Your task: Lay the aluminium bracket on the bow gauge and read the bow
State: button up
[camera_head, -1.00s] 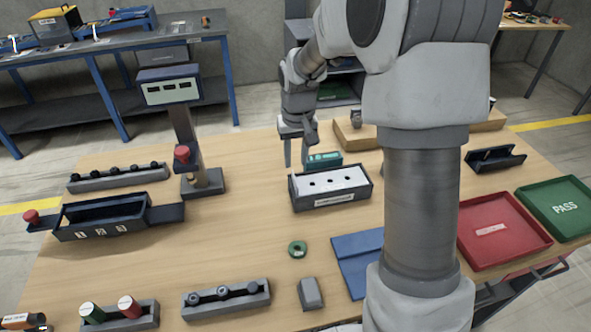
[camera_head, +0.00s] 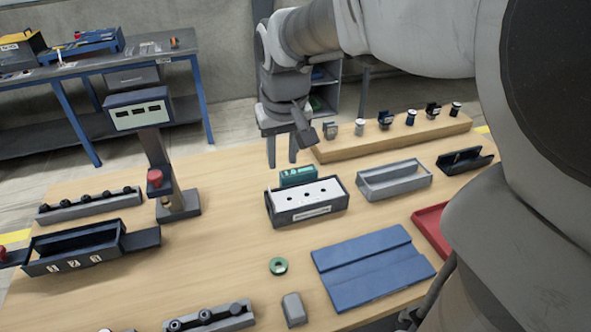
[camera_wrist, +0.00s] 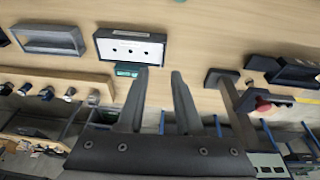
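My gripper (camera_head: 282,158) hangs above the table behind a dark box with a pale top. In the wrist view its two fingers (camera_wrist: 159,78) are apart with nothing between them. A pale plate with three dark holes (camera_head: 308,193) lies in the dark box (camera_head: 312,213); it also shows in the wrist view (camera_wrist: 131,49). I cannot tell whether this plate is the aluminium bracket. A small teal block (camera_head: 298,176) stands right behind the box, close to my fingertips in the picture. No label that I can read names the bow gauge.
An empty grey tray (camera_head: 412,185) stands right of the box. Behind it, a wooden rack (camera_head: 400,138) carries several small parts. A post with a display (camera_head: 141,112) and red knob stands left.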

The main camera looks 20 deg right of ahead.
jog(key=s+r+t, duration=0.2)
jog(key=s, duration=1.3)
jog(key=shift+s+t, duration=0.3)
jog(key=shift+s, duration=0.15)
